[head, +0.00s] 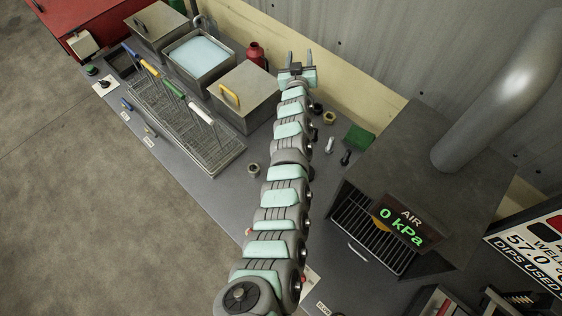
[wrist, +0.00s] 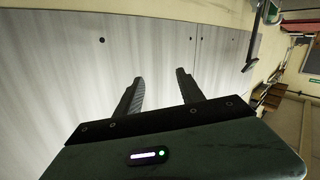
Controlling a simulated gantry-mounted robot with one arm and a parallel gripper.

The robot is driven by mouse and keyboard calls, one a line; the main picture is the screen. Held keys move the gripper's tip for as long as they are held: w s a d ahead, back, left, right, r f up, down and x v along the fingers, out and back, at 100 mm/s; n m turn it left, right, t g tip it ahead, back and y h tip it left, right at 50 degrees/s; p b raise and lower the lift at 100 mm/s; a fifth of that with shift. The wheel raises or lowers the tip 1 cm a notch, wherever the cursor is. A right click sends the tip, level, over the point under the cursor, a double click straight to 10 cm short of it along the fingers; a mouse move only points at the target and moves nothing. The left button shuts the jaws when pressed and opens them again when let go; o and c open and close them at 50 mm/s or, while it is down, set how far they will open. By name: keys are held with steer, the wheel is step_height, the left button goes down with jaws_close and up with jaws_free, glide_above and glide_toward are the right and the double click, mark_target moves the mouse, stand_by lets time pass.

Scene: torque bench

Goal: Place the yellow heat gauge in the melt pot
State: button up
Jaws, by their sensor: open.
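My gripper (head: 299,58) is open and empty, raised near the back wall; its two apart fingers also show in the wrist view (wrist: 159,82), with only wall panels behind them. A yellow-handled piece (head: 150,69), which may be the yellow heat gauge, stands in a wire rack (head: 190,128) at the left, between blue and green ones. An open square metal vessel (head: 222,70) with pale blue contents stands behind the rack; I cannot tell if it is the melt pot. A lidded metal box (head: 258,83) with a yellow handle is to its right.
Another lidded box (head: 156,22) stands at the far left and a red bottle (head: 256,54) by the wall. Small nuts, bolts and a green block (head: 359,138) lie right of my arm. A dark oven (head: 420,160) with an air display fills the right. The front bench strip is mostly clear.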

steer(key=s+d+f+m+g+h, duration=0.25)
steer(key=s+d+m+g, duration=0.25)
steer(key=d+m+g, duration=0.3)
steer(key=s+a+f+g+y, duration=0.1)
steer(key=s+a+g, duration=0.2)
steer(key=s, duration=0.3)
steer(key=s+a+f+m+g+y, duration=0.1)
steer(key=s+a+g, duration=0.1)
steer(key=s+a, duration=0.3)
steer(key=s+a+f+m+g+y, duration=0.1)
steer(key=s+a+g, duration=0.2)
steer(key=s+a, duration=0.2)
steer(key=shift+s+f+g+y, duration=0.15)
steer(key=shift+s+f+y, duration=0.05)
steer(key=shift+s, duration=0.45)
steer(key=shift+s+f+g+y, duration=0.15)
steer(key=shift+s+f, duration=0.05)
steer(key=shift+s, duration=0.4)
steer(key=f, duration=0.2)
steer(key=s+f, duration=0.1)
steer(key=f, duration=0.1)
steer(key=shift+a+f, duration=0.15)
steer(key=shift+f, duration=0.2)
steer(key=shift+w+a+f, duration=0.1)
steer(key=shift+a+f, duration=0.05)
steer(key=shift+f, duration=0.55)
steer(key=f, duration=0.4)
steer(key=shift+s+f+b, duration=0.3)
steer(key=shift+s+f, duration=0.1)
steer(key=shift+c, duration=0.5)
